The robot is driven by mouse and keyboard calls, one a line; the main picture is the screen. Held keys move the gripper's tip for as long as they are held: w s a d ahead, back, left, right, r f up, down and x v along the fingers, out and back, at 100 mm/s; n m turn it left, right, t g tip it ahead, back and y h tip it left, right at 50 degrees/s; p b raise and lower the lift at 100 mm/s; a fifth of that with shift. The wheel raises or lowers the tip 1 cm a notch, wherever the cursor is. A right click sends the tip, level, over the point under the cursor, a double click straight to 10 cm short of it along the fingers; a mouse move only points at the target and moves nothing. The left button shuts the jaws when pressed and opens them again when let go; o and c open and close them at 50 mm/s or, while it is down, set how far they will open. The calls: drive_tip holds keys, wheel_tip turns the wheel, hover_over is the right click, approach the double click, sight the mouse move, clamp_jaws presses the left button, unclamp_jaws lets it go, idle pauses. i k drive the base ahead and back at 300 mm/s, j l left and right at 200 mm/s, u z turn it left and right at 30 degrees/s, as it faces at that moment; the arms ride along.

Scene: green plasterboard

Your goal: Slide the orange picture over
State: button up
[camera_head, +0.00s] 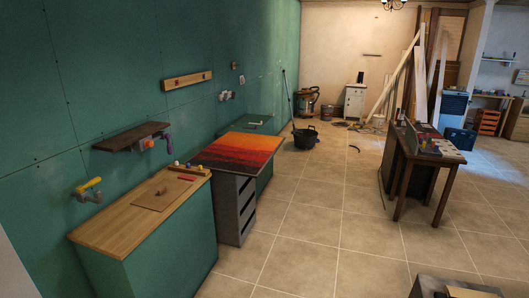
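The orange picture (238,150), a flat panel shading from yellow and orange to dark red and black, lies flat on top of a grey open-fronted unit (235,207). Its right edge reaches out past the unit. It lies between a wood-topped green cabinet (185,250) on the near side and another green cabinet (265,178) behind. I cannot make out my gripper in this view.
The wooden top holds a thin brown board (157,194) and small coloured items. A dark shelf (131,137) and a wooden rail (187,80) are on the green wall. A dark wooden table (440,160) stands right. Tiled floor between is clear. A black bucket (305,138) stands further back.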

sight(247, 154)
drive_tip(key=i, duration=2.45)
drive_tip(key=i+l+u, duration=0.1)
drive_tip(key=i, duration=1.15)
drive_tip(key=i+l+u, duration=0.15)
drive_tip(key=i+u, duration=0.15)
drive_tip(key=i, duration=0.35)
